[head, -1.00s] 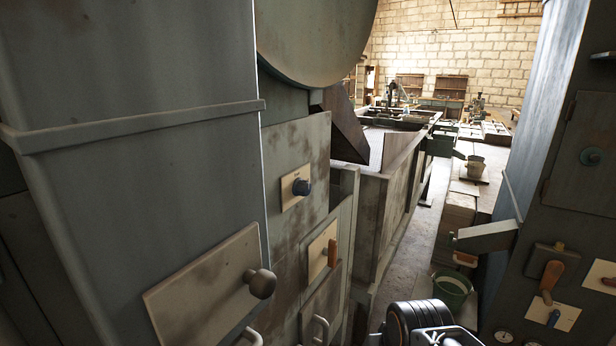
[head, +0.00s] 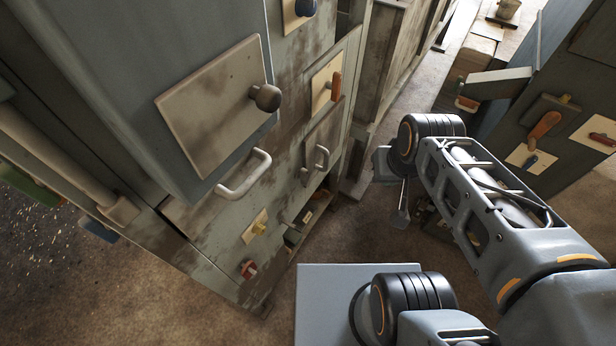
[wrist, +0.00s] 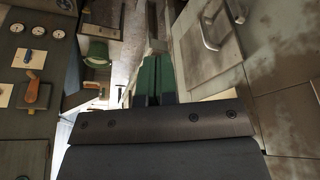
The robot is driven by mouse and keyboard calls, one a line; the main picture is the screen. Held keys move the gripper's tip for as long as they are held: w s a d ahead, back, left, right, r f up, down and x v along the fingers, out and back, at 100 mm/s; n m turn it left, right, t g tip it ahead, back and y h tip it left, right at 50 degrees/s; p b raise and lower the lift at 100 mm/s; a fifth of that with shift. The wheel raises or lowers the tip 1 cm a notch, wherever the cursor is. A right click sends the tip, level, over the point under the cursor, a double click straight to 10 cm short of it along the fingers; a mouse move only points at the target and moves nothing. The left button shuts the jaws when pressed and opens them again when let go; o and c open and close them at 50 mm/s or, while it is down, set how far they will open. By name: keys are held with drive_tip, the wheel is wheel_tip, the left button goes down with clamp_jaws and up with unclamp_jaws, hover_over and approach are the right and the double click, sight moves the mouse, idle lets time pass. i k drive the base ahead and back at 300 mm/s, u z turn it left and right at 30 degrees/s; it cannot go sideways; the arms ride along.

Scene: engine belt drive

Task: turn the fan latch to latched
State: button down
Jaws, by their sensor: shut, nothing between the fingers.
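No label readable here marks the fan latch, so I cannot tell which control it is. On the left cabinet, an orange handle (head: 336,86) stands upright on a cream plate. A dark round knob (head: 266,97) sits on a large worn plate. In the wrist view my gripper (wrist: 152,68) has its green fingers together and empty. In the head view it hangs at the arm's end, right of the cabinet and apart from it, its fingers partly hidden.
The right cabinet carries an orange lever (head: 544,125), a blue knob (head: 531,160) and a red handle (head: 602,139). A pale bar handle (head: 243,176) juts from the left cabinet. The floor between the cabinets is a narrow passage. A green bucket (wrist: 97,52) shows in the wrist view.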

sight(303, 175)
drive_tip(key=z, duration=1.25)
drive_tip(key=k, duration=0.7)
drive_tip(key=u, duration=1.75)
